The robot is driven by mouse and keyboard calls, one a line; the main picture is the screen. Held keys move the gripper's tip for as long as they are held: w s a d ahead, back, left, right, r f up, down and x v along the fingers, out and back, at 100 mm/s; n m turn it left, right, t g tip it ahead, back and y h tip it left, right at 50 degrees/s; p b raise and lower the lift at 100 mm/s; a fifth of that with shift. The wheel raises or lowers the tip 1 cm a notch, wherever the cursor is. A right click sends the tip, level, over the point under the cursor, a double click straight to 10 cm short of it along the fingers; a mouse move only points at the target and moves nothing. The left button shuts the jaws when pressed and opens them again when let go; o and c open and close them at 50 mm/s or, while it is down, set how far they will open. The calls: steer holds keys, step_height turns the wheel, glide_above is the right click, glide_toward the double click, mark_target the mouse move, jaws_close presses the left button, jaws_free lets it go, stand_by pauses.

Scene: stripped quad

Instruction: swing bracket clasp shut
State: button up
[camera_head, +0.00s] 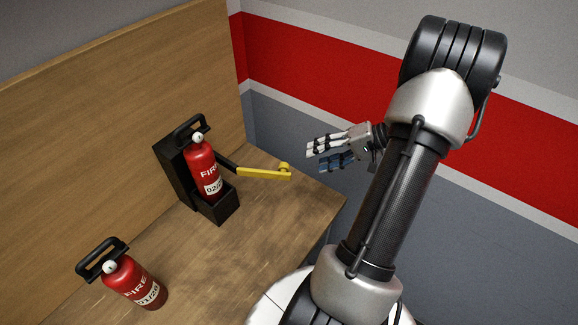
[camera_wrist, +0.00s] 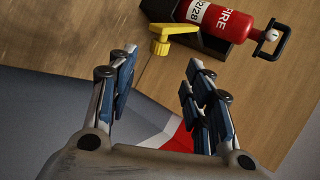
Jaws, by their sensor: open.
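A black bracket (camera_head: 226,207) stands on the wooden bench against its back panel, with a red fire extinguisher (camera_head: 201,166) upright in it. The yellow clasp (camera_head: 264,172) juts out to the right from the bracket on a black hinge arm, swung open. My gripper (camera_head: 311,155) is open and empty, to the right of the clasp's knobbed end and apart from it. In the wrist view, the clasp (camera_wrist: 169,36) shows beyond my open fingers (camera_wrist: 160,85), with the extinguisher (camera_wrist: 218,19) at the top. The clasp's hinge is partly hidden in the wrist view.
A second red extinguisher (camera_head: 135,283) stands loose on the bench (camera_head: 265,220) at the lower left. The wooden back panel (camera_head: 100,110) rises behind. A grey wall with a red stripe (camera_head: 330,68) stands beyond my arm. The bench's front right is clear.

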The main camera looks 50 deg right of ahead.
mark_target(288, 167)
steer(key=x, duration=1.1)
steer(key=shift+r+b, duration=0.1)
steer(key=shift+b, duration=0.3)
steer(key=shift+c, duration=0.5)
jaws_close()
